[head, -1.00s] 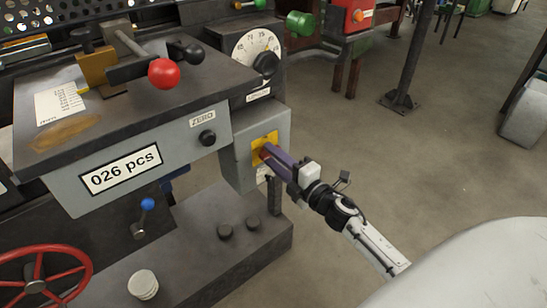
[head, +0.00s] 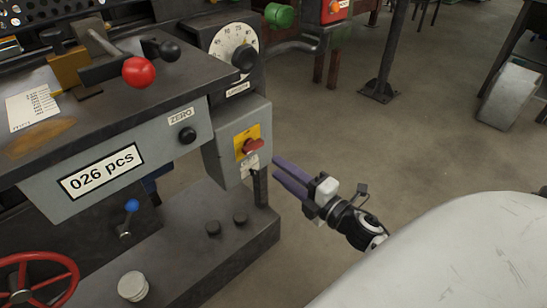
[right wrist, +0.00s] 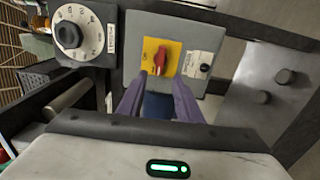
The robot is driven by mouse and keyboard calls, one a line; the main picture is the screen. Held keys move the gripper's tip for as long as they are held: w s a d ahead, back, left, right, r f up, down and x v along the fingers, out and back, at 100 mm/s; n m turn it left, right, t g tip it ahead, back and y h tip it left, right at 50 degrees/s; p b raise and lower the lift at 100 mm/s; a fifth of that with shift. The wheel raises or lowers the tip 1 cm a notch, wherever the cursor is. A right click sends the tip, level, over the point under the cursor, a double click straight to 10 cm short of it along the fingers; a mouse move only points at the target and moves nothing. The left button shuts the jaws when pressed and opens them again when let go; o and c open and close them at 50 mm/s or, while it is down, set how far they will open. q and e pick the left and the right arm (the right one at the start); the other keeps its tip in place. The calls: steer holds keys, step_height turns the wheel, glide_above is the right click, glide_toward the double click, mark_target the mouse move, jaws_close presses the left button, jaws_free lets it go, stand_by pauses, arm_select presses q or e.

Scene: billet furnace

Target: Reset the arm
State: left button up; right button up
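My right gripper (head: 276,167) is open and empty, its two purple fingers apart. It is to the right of the grey switch box and clear of it, pointing towards it. The box carries a red rotary switch (head: 252,145) on a yellow plate (head: 241,136). In the right wrist view the red switch (right wrist: 160,59) shows just beyond and between the fingertips (right wrist: 159,79), with nothing held. My left gripper is in neither view.
The grey machine (head: 140,150) with a "026 pcs" label fills the left side. It has a red ball lever (head: 138,72), a white dial (head: 234,48) and a red handwheel (head: 36,282). Bare floor (head: 340,130) lies right of the switch box. A dark post (head: 392,50) stands farther back.

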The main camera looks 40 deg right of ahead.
steer(key=shift+s, duration=0.1)
stand_by(0.5)
steer(key=s+a+f+m+g+p, duration=0.4)
steer(key=s+a+m, duration=0.4)
steer(key=a, duration=0.2)
steer(key=s+a+f+m+g+y+p, duration=0.1)
steer(key=s+a+f+m+g+p, duration=0.4)
steer(key=s+a+m, duration=0.4)
steer(key=shift+a+f, duration=0.3)
steer(key=shift+a, duration=0.2)
